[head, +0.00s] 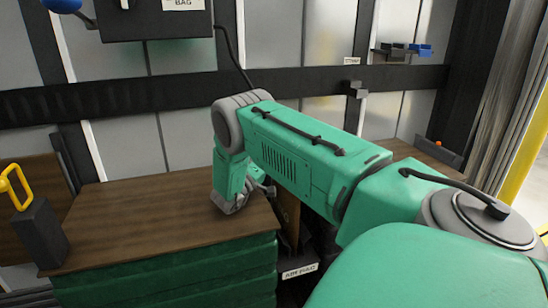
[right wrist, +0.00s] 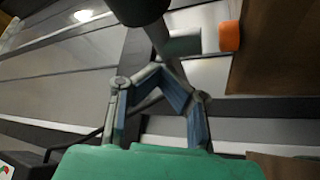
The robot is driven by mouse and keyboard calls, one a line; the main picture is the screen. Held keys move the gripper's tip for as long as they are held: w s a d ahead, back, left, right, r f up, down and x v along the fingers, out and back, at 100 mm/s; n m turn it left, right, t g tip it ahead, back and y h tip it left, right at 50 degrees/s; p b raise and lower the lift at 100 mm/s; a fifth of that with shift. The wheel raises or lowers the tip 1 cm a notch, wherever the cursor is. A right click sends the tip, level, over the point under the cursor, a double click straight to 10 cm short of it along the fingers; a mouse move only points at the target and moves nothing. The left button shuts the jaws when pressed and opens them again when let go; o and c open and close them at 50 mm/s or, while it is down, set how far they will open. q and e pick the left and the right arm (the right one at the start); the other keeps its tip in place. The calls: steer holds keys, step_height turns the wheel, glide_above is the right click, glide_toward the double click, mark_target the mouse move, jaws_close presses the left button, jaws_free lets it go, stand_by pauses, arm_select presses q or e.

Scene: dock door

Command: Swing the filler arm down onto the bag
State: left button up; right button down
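My right arm crosses the head view from the right. Its wrist (head: 233,190) hangs over the wooden top at centre, and its fingers are mostly hidden there. In the right wrist view my right gripper (right wrist: 158,68) has its fingertips drawn together. A grey rod (right wrist: 160,38) runs beside or behind the tips, below a round black end (right wrist: 140,8). I cannot tell whether the fingers touch it or whether it is the filler arm. An AIR BAG label (head: 299,270) is on a dark part in the gap right of the green-sided load. The bag itself is mostly hidden. My left gripper is not in view.
The wooden-topped load (head: 130,220) has green sides. A black block with a yellow handle (head: 14,185) stands at its left. A dark box (head: 155,22) with a blue knob (head: 62,5) is above. A dark rail (head: 180,88) crosses the wall. Blue bins (head: 420,49) sit at right.

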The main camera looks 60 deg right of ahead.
steer(key=shift+s+d+f, duration=0.3)
steer(key=shift+d, duration=0.2)
steer(key=shift+a, duration=0.1)
steer(key=r+v, duration=0.1)
steer(key=v, duration=0.3)
steer(key=r+v, duration=0.1)
steer(key=v, duration=0.3)
steer(key=r+v, duration=0.1)
steer(key=v, duration=0.4)
steer(key=shift+w+a, duration=0.35)
steer(key=shift+a, duration=0.1)
steer(key=shift+d, duration=0.15)
